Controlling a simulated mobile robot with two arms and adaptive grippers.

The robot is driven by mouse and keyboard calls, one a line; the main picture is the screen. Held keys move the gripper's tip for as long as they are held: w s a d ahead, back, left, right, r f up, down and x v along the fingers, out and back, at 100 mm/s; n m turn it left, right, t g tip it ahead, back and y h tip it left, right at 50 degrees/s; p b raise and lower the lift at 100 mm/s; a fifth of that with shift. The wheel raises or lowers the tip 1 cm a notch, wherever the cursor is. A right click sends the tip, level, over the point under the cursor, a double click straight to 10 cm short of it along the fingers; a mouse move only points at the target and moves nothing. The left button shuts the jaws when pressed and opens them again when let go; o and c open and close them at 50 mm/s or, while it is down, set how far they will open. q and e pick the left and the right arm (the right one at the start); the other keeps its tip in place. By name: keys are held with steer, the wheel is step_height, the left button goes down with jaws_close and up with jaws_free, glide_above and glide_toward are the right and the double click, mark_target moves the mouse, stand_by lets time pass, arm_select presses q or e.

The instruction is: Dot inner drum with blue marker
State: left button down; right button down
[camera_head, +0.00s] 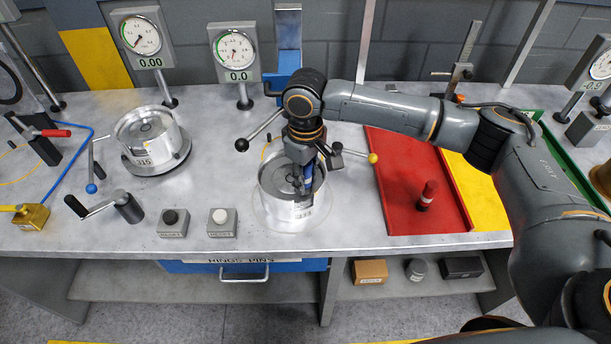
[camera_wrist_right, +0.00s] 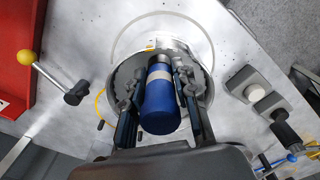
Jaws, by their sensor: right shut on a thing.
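A silvery drum (camera_head: 285,212) stands on the bench at the middle of the head view. Its rim also shows behind the fingers in the right wrist view (camera_wrist_right: 204,66). My right gripper (camera_head: 306,182) points down over the right part of the drum's open top. It is shut on a blue marker (camera_wrist_right: 160,105), which has a pale band. The marker's far end points into the drum; I cannot tell whether it touches the inside. A red marker (camera_head: 427,195) stands upright in a red tray (camera_head: 405,215). My left gripper is in neither view.
Another drum (camera_head: 148,145) sits on a round base at the left. Dial gauges (camera_head: 235,52) stand along the back. Two button boxes (camera_head: 222,222) and a crank (camera_head: 128,207) are near the front. A rod with a yellow knob (camera_head: 373,158) is close to my right gripper.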

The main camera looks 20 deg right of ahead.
steer(key=shift+f, duration=0.8)
stand_by(0.9)
step_height(320, 180, up, 7)
steer(key=p, duration=0.9)
steer(key=shift+r, duration=0.1)
stand_by(0.4)
steer(key=s+d+f+m+b, duration=0.1)
steer(key=s+d+m+b, duration=0.1)
steer(key=s+b, duration=0.4)
steer(key=s+d+f+m+b, duration=0.2)
steer(key=s+m+b, duration=0.3)
steer(key=s, duration=0.2)
steer(key=shift+s+f+b, duration=0.15)
steer(key=shift+s+b, duration=0.25)
